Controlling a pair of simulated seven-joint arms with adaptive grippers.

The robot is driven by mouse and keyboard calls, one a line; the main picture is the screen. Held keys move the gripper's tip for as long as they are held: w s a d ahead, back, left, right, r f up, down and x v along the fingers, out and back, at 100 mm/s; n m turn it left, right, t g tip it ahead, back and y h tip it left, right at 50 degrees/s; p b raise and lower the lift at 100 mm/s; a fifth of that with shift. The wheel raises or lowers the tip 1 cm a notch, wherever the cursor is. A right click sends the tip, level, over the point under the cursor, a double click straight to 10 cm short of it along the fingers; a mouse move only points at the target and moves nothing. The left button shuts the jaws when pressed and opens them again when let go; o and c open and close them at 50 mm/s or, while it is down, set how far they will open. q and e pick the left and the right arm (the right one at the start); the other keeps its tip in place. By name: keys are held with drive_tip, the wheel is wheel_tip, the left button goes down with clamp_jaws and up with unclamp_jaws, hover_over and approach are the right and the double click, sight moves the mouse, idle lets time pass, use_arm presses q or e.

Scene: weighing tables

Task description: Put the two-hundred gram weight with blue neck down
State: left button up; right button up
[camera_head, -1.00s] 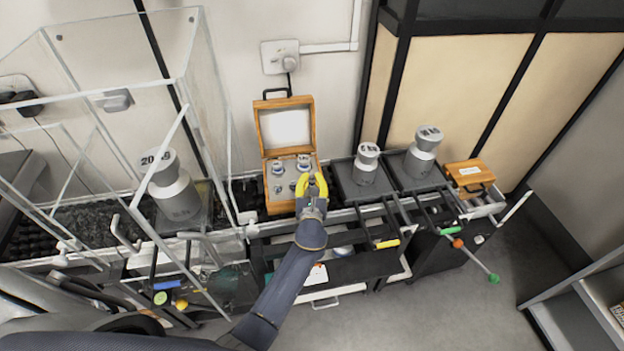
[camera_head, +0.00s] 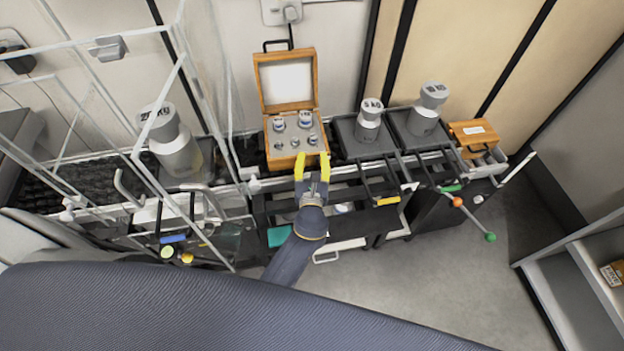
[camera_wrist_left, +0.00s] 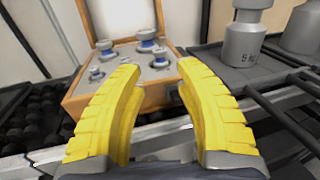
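The open wooden box (camera_head: 296,163) stands on the table with several small weights with blue necks in its grey insert. Two larger ones, a left one (camera_head: 279,124) and a right one (camera_head: 305,119), sit at the back, with smaller ones in front. I cannot tell which is the two-hundred gram one. My left gripper (camera_head: 312,158) is open and empty at the front edge of the box. In the left wrist view its yellow fingers (camera_wrist_left: 160,100) are spread apart, with the box and its weights (camera_wrist_left: 147,40) beyond them. My right gripper is not in view.
Large grey weights stand right of the box, one marked 5 KG (camera_head: 369,118) and another (camera_head: 428,105). A closed wooden box (camera_head: 473,134) is farther right. A 20 KG weight (camera_head: 172,145) stands left among clear panels (camera_head: 208,75).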

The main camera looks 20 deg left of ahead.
use_arm(q)
drive_tip(key=v, duration=0.7)
drive_tip(key=o, duration=0.3)
drive_tip(key=shift+s+d, duration=0.15)
drive_tip(key=shift+s, duration=0.25)
